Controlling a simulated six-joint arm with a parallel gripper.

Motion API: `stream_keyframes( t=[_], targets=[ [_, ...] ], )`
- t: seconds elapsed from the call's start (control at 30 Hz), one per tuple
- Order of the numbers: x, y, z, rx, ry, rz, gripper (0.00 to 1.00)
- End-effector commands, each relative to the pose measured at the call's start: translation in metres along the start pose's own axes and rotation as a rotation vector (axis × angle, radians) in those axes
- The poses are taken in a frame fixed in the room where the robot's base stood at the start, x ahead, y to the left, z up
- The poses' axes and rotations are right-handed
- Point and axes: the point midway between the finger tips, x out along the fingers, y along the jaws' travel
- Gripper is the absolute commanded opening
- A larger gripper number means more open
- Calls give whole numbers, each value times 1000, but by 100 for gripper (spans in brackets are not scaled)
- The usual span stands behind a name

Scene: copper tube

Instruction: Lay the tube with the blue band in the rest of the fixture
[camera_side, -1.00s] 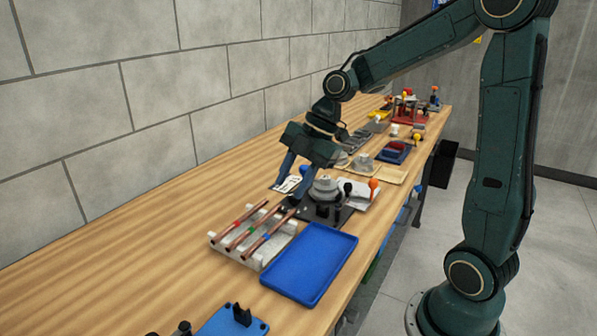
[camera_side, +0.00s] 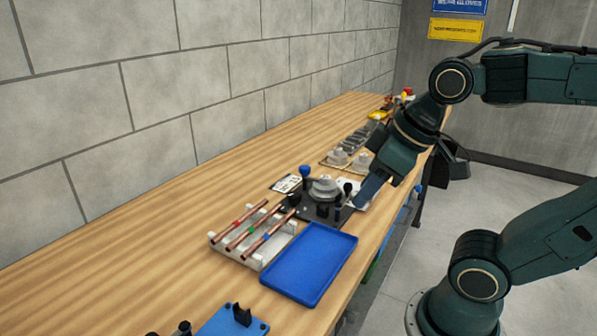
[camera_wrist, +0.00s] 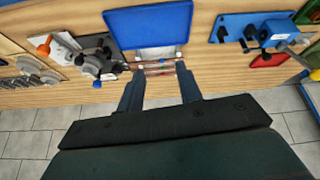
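Three copper tubes lie side by side on a white rack (camera_side: 258,262). The tube with the blue band (camera_side: 268,236) is the one nearest the blue tray; the others carry a red band (camera_side: 236,222) and a green band (camera_side: 249,231). The tubes show small beyond my fingertips in the wrist view. My gripper (camera_side: 362,197) hangs by the bench's front edge, right of the dark bending device, apart from the rack. In the wrist view its fingers (camera_wrist: 157,80) are spread and empty. A blue fixture (camera_side: 222,322) with a black upright is partly cut off at the bottom; its rest is unclear.
An empty blue tray (camera_side: 310,262) lies right of the rack. The bending device (camera_side: 323,188) has a grey disc and knobs standing up behind the rack. More parts and trays stand farther along the bench. The bench left of the rack is clear.

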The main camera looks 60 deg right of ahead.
Motion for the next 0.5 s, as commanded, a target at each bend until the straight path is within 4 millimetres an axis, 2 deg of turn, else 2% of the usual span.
stream_keyframes(
  t=[0.2,0.27,0.33,0.5],
  targets=[
    [-5,1,13,122,19,16,36],
    [-5,1,14,131,19,17,36],
    [-5,1,14,133,19,17,40],
    [-5,1,14,131,19,17,40]
  ],
)
